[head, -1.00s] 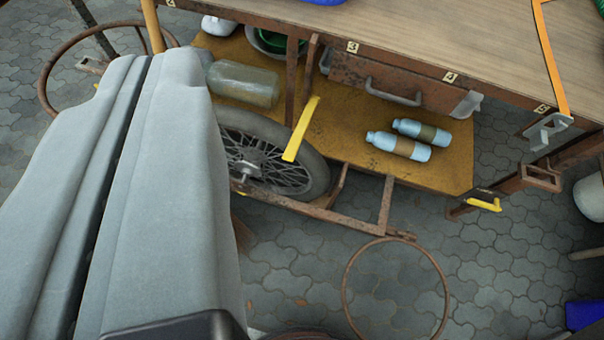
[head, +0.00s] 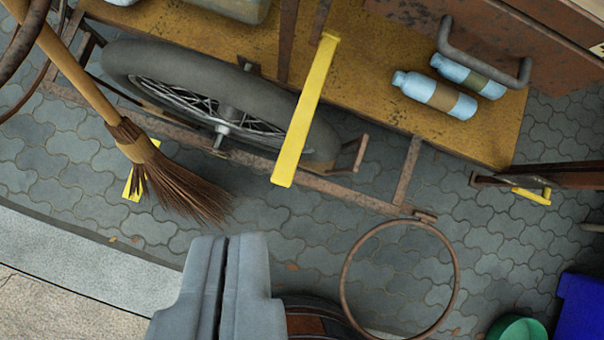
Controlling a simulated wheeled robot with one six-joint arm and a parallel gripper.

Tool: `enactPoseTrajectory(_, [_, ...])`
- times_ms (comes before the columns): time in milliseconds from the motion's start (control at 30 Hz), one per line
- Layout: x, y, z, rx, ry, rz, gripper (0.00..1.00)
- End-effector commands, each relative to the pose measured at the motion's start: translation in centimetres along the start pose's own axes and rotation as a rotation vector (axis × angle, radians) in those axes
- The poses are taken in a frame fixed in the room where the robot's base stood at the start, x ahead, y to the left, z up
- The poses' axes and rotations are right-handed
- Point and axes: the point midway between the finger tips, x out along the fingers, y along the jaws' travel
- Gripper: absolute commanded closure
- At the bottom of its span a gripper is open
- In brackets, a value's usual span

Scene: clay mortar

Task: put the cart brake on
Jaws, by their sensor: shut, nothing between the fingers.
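The cart has a spoked wheel (head: 225,105) with a dark tyre under its yellow, rust-stained shelf (head: 390,70). A long flat yellow lever (head: 305,110) slants across the right part of the wheel; it looks like the brake handle. Its upper end meets a rusty post and its lower end hangs free. My gripper (head: 229,238) is shut and empty, its two grey fingers together at the bottom of the view. It shows below and left of the lever's lower end, with paving visible between them. How far the lever stands off the tyre cannot be told.
A straw broom (head: 165,180) leans left of the wheel, over a small yellow piece. A rusty ring (head: 345,270) is at the lower right. Two bottles (head: 435,95) lie on the shelf. A blue box (head: 580,310) and green bucket (head: 517,328) are at the bottom right. Paving lies between.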

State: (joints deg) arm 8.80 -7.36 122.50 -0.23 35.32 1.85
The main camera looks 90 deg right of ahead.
Motion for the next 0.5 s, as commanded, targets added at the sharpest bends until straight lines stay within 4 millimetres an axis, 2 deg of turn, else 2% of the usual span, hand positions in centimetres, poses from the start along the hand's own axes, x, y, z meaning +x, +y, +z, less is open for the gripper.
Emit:
enactPoseTrajectory(33, [1.6,0.4,0.0,0.007,-0.038,0.005,1.0])
enactPoseTrajectory(300, [8.9,2.3,0.8,0.039,-0.229,0.022,1.0])
enactPoseTrajectory(500, [13.3,3.4,1.8,0.059,-0.345,0.031,1.0])
